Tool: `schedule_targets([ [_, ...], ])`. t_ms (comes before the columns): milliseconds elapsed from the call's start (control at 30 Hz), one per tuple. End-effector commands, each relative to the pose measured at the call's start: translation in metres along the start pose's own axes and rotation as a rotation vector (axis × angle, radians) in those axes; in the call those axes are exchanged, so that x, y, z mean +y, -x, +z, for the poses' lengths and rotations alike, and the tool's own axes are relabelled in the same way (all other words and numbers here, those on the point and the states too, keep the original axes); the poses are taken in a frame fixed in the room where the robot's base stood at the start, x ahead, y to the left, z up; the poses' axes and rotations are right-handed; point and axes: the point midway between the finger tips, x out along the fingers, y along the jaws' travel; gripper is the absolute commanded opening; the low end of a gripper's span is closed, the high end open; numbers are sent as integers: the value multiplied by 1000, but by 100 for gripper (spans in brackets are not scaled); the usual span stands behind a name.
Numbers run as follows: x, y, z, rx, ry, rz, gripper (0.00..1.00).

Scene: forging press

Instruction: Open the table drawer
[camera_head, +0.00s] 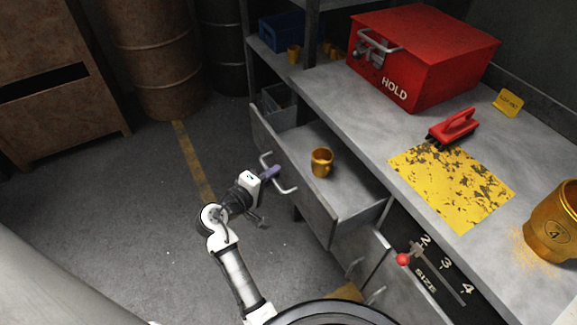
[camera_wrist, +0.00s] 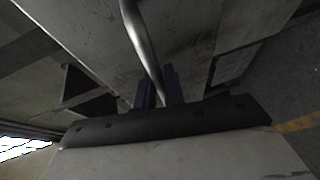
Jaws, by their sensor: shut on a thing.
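The table drawer (camera_head: 348,199) is pulled well out from under the grey worktop. A brass-coloured cup (camera_head: 321,162) stands upright inside it. The drawer's bar handle (camera_head: 287,189) is on its front face. My gripper (camera_head: 271,172) is at the middle of this handle, in front of the drawer. In the wrist view the handle bar (camera_wrist: 143,45) runs down between my two dark purple fingers (camera_wrist: 159,88), which are shut on it.
On the worktop (camera_head: 365,120) are a red HOLD box (camera_head: 432,75), a red brush (camera_head: 453,127), a yellow worn patch (camera_head: 450,185) and a large brass pot (camera_head: 553,225). A size lever with a red knob (camera_head: 402,259) is below. The floor left of the drawer is clear.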

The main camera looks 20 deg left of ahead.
Motion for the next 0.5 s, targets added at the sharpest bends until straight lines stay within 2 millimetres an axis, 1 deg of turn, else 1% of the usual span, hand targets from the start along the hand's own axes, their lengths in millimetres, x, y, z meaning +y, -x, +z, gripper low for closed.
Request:
schedule_targets([
  [33, -1, 11, -5, 3, 1, 1, 0],
  [200, -8, 42, -18, 3, 0, 1, 0],
  [333, -12, 59, -24, 1, 1, 1, 0],
  [500, -16, 71, -30, -1, 0, 0, 0],
])
